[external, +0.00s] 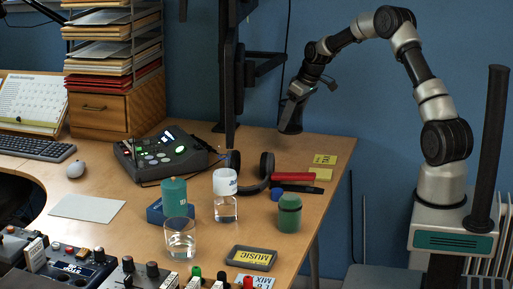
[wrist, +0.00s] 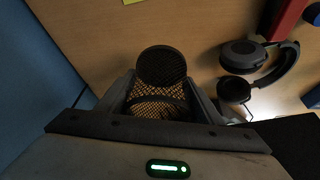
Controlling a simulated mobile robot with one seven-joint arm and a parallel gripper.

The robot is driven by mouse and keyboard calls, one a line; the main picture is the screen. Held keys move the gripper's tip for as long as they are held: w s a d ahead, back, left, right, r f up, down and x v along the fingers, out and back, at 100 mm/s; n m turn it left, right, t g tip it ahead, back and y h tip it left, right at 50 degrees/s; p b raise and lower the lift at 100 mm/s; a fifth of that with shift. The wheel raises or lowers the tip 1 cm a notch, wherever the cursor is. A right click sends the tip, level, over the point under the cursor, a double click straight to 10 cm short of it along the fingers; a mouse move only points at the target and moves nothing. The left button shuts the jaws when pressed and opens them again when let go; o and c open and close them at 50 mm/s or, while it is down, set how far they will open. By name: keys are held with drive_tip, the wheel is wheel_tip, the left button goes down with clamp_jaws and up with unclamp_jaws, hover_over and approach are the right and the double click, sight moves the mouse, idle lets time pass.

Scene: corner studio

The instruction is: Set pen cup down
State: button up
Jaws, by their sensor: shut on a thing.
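The pen cup is a dark mesh cylinder (wrist: 158,100) between my gripper's fingers in the wrist view, with a round dark end (wrist: 161,65) facing away from the camera. My gripper (external: 297,94) is shut on it. In the external view the pen cup (external: 291,119) hangs below the fingers, slightly tilted, by the back right edge of the wooden desk (external: 225,260). Its lower end lies close to the desk top in the picture; I cannot tell whether they touch. No pens show in it.
Black headphones (external: 266,170) lie left of the cup's line, with a red bar (external: 297,177) and yellow notes (external: 324,159) nearby.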

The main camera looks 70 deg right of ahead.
sight(291, 131)
drive_tip(key=f, duration=0.3)
drive_tip(key=f+b, duration=0.1)
drive_tip(key=shift+w+d+f, duration=0.1)
drive_tip(key=shift+d+f, duration=0.25)
drive_tip(key=shift+f, duration=0.05)
drive_tip(key=shift+f+b, duration=0.55)
drive_tip(key=shift+f, duration=2)
drive_tip(key=shift+f, duration=0.15)
drive_tip(key=o, duration=1.1)
drive_tip(key=shift+r, duration=0.5)
drive_tip(key=p+v, duration=0.2)
drive_tip(key=v, duration=0.9)
